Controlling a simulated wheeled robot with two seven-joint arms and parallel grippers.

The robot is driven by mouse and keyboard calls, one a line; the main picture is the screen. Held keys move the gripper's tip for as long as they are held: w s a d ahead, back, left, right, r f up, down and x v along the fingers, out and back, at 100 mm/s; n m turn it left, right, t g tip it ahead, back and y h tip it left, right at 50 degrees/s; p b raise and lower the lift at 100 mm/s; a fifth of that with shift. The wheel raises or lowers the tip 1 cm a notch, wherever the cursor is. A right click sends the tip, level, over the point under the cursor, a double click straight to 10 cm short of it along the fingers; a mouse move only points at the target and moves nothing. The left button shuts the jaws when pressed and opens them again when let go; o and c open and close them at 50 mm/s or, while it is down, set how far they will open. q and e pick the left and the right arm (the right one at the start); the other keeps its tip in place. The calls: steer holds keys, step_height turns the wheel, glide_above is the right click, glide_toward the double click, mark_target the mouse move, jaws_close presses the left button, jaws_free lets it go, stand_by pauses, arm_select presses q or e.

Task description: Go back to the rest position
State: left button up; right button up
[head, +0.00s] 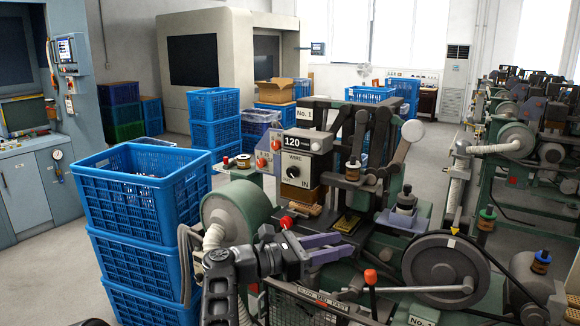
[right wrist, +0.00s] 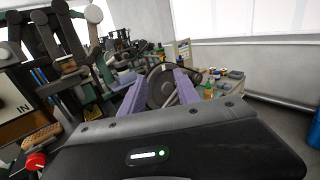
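My right gripper (head: 343,246) reaches in from the bottom of the head view and points right, in front of the green tufting machine (head: 238,208). Its two purple fingers are apart with nothing between them. The right wrist view shows the same open fingers (right wrist: 160,84), with a dark handwheel beyond the gap. In the head view the handwheel (head: 440,272) is to the right of the fingertips. I cannot tell the exact gap between gripper and machine. My left gripper is not in view.
Stacked blue crates (head: 135,195) stand close on the left of my right arm. A control box marked WIRE (head: 300,172) and upright machine arms rise behind the gripper. More machines (head: 510,140) line the right. Clear grey floor (head: 60,265) shows at left.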

steer(key=w+d+f+n+g+h, duration=0.1)
steer(key=d+f+n, duration=0.45)
steer(key=d, duration=0.65)
steer(key=w+d+f+n+h, duration=0.1)
steer(key=d+f+n, duration=0.45)
steer(key=d, duration=0.75)
steer(key=s+d+f+n+t+y, duration=0.1)
steer(key=s+d+f+n+y, duration=0.15)
steer(key=f+n, duration=0.4)
steer(key=s+d+f+n+y, duration=0.1)
steer(key=d+f+n, duration=0.2)
steer(key=f, duration=0.6)
steer(key=s+d+f+n+t+y, duration=0.1)
steer(key=s+d+f+n+y, duration=0.15)
steer(key=f+n, duration=0.4)
steer(key=s+a+f+n+g+y, duration=0.1)
steer(key=s+a+f+n+y, duration=0.45)
steer(key=f, duration=0.45)
steer(key=s+a+f+n+g+y, duration=0.1)
steer(key=s+a+f+n+y, duration=0.1)
steer(key=s+a+f+n, duration=0.5)
steer(key=s+a+n+g+y, duration=0.2)
steer(key=s+a+n+y, duration=0.2)
steer(key=s+a, duration=0.6)
steer(key=s+a+f+n+g+y, duration=0.1)
steer(key=s+a+n+y, duration=0.3)
steer(key=s+a, duration=0.6)
steer(key=shift+s+a+n+g+y, duration=0.35)
steer(key=shift+a+g+y, duration=0.4)
steer(key=shift+a, duration=0.25)
